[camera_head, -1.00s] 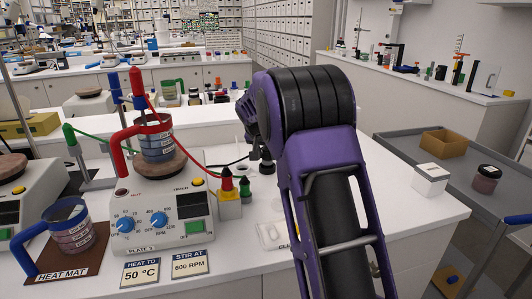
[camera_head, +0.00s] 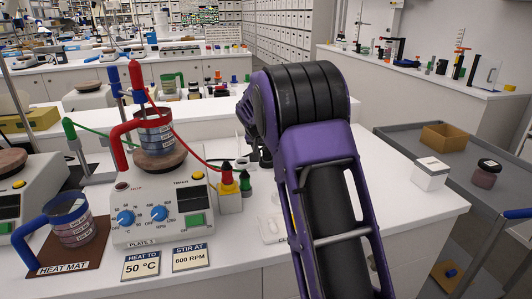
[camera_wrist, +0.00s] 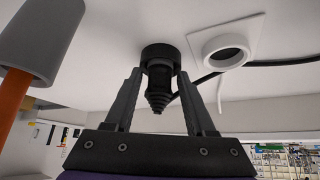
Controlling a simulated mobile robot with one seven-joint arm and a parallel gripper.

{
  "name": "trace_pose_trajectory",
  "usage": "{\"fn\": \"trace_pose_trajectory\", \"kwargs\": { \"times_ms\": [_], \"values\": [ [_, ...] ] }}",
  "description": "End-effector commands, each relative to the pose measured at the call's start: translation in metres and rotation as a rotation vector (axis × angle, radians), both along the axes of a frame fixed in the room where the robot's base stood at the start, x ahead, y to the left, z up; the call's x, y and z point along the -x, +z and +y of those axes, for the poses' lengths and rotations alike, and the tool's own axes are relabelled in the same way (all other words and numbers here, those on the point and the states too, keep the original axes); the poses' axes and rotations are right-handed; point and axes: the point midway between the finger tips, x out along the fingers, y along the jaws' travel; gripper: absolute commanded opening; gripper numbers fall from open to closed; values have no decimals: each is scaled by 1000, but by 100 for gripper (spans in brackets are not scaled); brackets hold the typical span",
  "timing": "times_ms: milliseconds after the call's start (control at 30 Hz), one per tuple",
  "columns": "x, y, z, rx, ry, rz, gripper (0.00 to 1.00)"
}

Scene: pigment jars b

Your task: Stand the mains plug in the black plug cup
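The mains plug (camera_wrist: 158,82) is black with a ribbed, tapering cable end, and shows in the wrist view between my fingers. Its ribbed end points away from the white bench top. A wider black round piece (camera_wrist: 160,54) lies at its other end, against the bench; it looks like the black plug cup, but I cannot tell surely where plug and cup meet. My gripper (camera_wrist: 160,73) has a finger on each side of the plug, with narrow gaps showing. In the head view my arm hides the plug and cup.
A white ring on a square plate (camera_wrist: 252,36) is beside the plug, with a black cable (camera_wrist: 265,64) near it. A grey cylinder (camera_wrist: 42,38) with an orange stem stands close at left. The hotplate (camera_head: 160,212) and red and green plugs (camera_head: 228,180) stand left of my arm.

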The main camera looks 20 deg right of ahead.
Motion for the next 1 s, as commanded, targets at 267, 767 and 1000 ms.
{"fn": "trace_pose_trajectory", "kwargs": {
  "times_ms": [267, 767, 1000],
  "values": [
    [0, 0, 0, 0, 0, 0, 76],
    [30, 53, 18, 0, 3, -4, 76],
    [59, 102, 34, -1, 2, -4, 76]
  ]
}}
